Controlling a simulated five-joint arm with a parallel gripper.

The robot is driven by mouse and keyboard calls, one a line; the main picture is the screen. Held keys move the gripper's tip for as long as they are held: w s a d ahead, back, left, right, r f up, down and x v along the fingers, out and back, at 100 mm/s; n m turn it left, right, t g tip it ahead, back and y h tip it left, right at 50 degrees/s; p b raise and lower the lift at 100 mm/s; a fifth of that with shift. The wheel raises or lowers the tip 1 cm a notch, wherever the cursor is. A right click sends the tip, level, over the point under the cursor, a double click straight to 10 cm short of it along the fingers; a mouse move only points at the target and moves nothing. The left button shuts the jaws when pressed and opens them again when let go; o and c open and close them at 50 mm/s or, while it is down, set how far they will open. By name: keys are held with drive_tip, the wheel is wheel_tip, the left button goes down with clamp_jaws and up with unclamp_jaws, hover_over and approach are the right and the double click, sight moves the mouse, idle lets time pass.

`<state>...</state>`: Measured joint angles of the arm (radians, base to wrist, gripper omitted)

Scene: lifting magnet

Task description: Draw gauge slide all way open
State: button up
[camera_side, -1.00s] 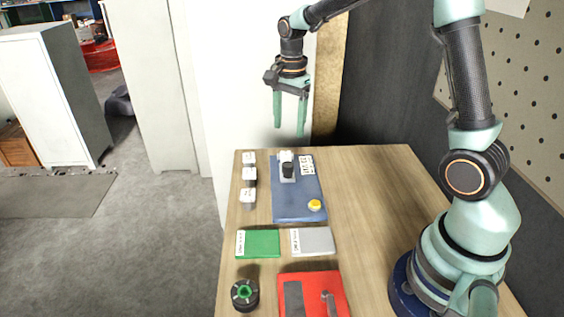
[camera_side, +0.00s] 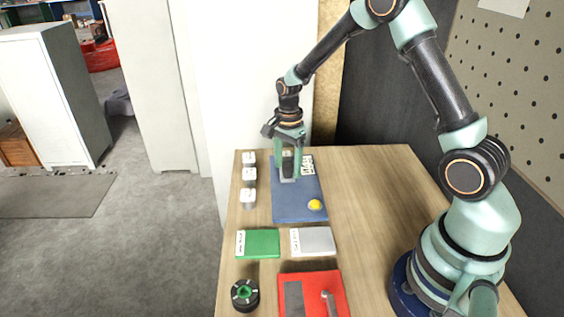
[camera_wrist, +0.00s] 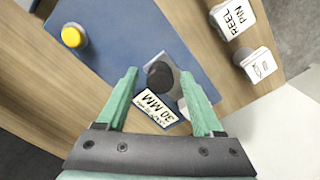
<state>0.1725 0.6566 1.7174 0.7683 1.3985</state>
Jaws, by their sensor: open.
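The slide appears to be the dark round knob (camera_wrist: 160,75) on a pale grey strip, set on the blue board (camera_side: 297,207). My gripper (camera_side: 290,172) is low over the far end of the board, pointing down. In the wrist view its two open green fingers stand on either side of the knob, with gaps visible. I cannot tell whether either finger touches it. In the side view the fingers partly hide the knob and strip.
A yellow button (camera_side: 315,204) sits on the board's near end. White-topped blocks (camera_side: 249,175) stand left of the board. Nearer are a green box (camera_side: 258,243), a grey box (camera_side: 312,241), a red panel (camera_side: 335,283) and a dark round piece (camera_side: 244,294). The table's right is clear.

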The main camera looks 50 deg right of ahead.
drive_tip(key=shift+f, duration=0.3)
clamp_jaws()
drive_tip(key=shift+s+a, duration=1.55)
unclamp_jaws()
drive_tip(key=shift+r, duration=0.1)
